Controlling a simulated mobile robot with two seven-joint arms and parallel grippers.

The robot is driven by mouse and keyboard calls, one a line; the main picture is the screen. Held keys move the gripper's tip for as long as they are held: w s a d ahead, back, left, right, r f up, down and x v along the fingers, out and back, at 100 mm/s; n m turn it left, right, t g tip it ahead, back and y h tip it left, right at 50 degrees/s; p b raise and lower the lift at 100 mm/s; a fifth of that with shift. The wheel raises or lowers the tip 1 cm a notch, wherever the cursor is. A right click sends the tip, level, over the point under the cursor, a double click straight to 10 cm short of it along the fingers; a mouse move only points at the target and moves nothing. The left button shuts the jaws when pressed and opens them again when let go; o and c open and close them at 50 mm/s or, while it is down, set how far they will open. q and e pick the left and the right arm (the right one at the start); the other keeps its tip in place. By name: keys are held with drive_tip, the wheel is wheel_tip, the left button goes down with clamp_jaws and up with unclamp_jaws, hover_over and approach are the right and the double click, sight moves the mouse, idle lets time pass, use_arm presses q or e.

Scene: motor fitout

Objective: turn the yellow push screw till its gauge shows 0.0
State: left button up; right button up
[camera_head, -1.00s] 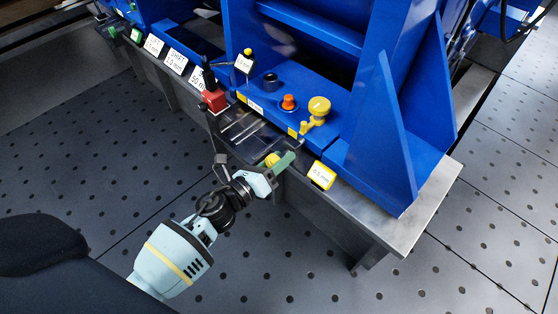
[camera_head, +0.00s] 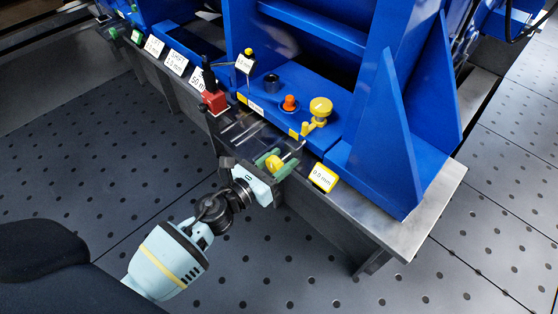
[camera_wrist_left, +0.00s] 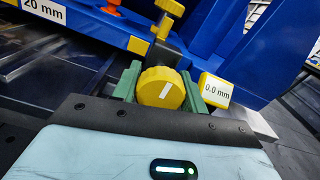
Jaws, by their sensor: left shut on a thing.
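The yellow push screw (camera_head: 274,163) sticks out at the front edge of the bench. Its round knob, with a white mark, shows in the left wrist view (camera_wrist_left: 161,88). My left gripper (camera_head: 273,164) is shut on this knob, with a green finger on each side of it; the fingers also show in the left wrist view (camera_wrist_left: 161,90). The yellow gauge (camera_head: 323,178) stands just right of the screw. It reads 0.0 mm in the left wrist view (camera_wrist_left: 216,90). My right gripper is not in view.
A blue machine frame (camera_head: 345,140) stands behind the screw. A yellow knob (camera_head: 320,106), an orange plug (camera_head: 289,103) and a red block with a black handle (camera_head: 214,101) are nearby. White label plates (camera_head: 175,62) line the bench to the left. The floor in front is clear.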

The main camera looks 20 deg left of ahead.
sight(272, 168)
use_arm(q)
drive_tip(key=o, duration=1)
drive_tip(key=shift+p+v, duration=0.6)
drive_tip(key=shift+v, duration=3.35)
